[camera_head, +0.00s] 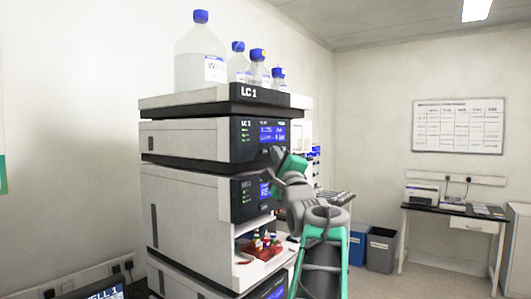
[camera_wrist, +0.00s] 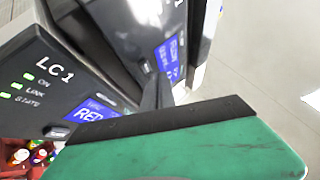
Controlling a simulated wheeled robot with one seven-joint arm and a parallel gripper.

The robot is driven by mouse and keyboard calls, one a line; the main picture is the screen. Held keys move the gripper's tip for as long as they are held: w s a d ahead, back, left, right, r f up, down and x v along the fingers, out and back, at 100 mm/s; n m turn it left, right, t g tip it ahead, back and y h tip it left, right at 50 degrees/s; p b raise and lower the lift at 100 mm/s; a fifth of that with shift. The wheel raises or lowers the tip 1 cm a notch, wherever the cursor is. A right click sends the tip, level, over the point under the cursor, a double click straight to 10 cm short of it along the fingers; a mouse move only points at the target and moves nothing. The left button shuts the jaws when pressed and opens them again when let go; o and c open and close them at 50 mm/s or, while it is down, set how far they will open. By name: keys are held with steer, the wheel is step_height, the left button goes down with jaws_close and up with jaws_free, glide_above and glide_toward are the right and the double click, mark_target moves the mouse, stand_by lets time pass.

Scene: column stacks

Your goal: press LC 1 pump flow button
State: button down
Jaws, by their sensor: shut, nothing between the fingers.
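The LC 1 column stack (camera_head: 180,140) stands at the middle left in the head view. Its upper dark front panel (camera_head: 246,148) and lower panel (camera_head: 244,209) each carry green lights and a blue screen. My gripper (camera_head: 278,153) is shut and empty in front of the right part of the upper panel, just below its screen. In the wrist view the closed fingers (camera_wrist: 158,92) reach toward the upper panel, beside its blue screen (camera_wrist: 169,54). A small grey button (camera_wrist: 146,67) shows near the fingertips; contact is unclear. The lower panel shows another button (camera_wrist: 57,131). Button labels are unreadable.
Bottles with blue caps (camera_head: 201,55) stand on top of the stack. A red vial tray (camera_head: 262,249) sits in an open bay below the lower panel. Bins (camera_head: 381,248) and a desk (camera_head: 458,214) stand at the right. The floor between is free.

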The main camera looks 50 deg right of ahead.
steer(key=shift+w, duration=0.1)
stand_by(0.5)
steer(key=shift+w, duration=0.35)
steer(key=shift+w+a, duration=0.1)
steer(key=shift+w, duration=0.3)
stand_by(0.5)
stand_by(0.3)
steer(key=shift+s+b, duration=0.3)
steer(key=shift+s, duration=0.5)
steer(key=s, duration=0.1)
steer(key=s+b, duration=0.1)
steer(key=s, duration=0.3)
steer(key=shift+d+b, duration=0.3)
